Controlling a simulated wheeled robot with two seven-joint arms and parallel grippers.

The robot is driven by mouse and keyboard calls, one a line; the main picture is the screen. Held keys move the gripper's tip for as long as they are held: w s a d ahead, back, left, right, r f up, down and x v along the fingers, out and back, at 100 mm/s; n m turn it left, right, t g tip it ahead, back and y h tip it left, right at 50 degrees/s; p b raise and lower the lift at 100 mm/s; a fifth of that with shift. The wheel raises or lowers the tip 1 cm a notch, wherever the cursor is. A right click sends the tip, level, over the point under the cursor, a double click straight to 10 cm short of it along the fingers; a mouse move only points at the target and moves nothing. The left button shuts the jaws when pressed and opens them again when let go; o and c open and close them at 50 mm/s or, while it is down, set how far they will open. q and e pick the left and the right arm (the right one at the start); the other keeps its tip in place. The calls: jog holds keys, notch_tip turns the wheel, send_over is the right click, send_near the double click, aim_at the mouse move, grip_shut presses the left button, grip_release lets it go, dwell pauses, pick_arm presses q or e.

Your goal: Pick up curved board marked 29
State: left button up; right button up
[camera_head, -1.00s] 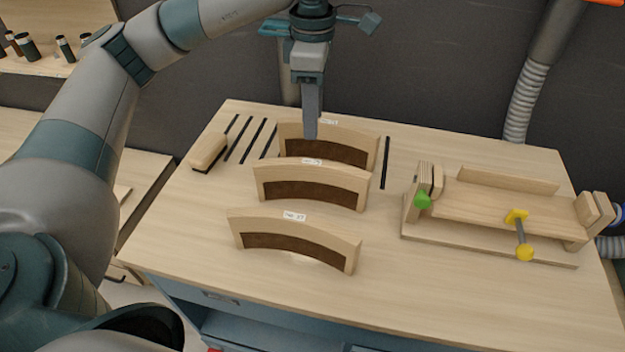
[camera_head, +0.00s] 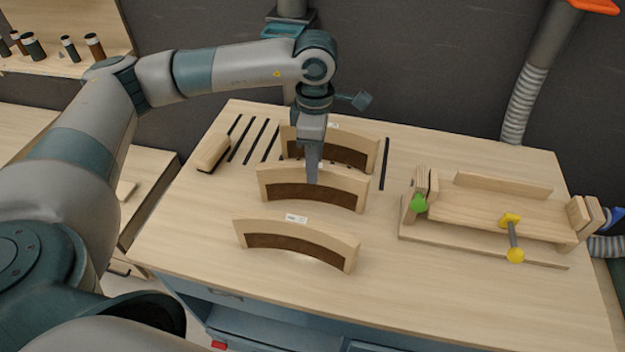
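Three curved wooden boards with dark brown curved faces stand one behind another on the table: a front board (camera_head: 298,244), a middle board (camera_head: 345,188) and a back board (camera_head: 355,150). Each has a small white label on top, too small to read surely, so I cannot tell which is marked 29. My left gripper (camera_head: 312,178) points down, its fingertips overlapping the middle board's top edge and partly covering its label. The fingers line up in this view, so their opening is hidden. My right gripper is out of view.
The wooden table (camera_head: 190,250) has free room at front and left. A wooden block (camera_head: 213,152) and black strips lie at back left. A wooden clamping fixture (camera_head: 490,205) with green and yellow knobs stands on the right.

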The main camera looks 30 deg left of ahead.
aim_at(312, 186)
pick_arm(q)
jog(key=shift+f, duration=0.55)
jog(key=shift+s+f+p, duration=0.15)
jog(key=shift+f+p, duration=0.6)
jog(key=shift+p, duration=0.15)
notch_tip(312, 186, down, 3)
jog(key=shift+s+a+p, duration=0.1)
jog(key=shift+p, duration=0.55)
jog(key=shift+f, duration=0.35)
jog(key=shift+c, duration=0.4)
grip_shut()
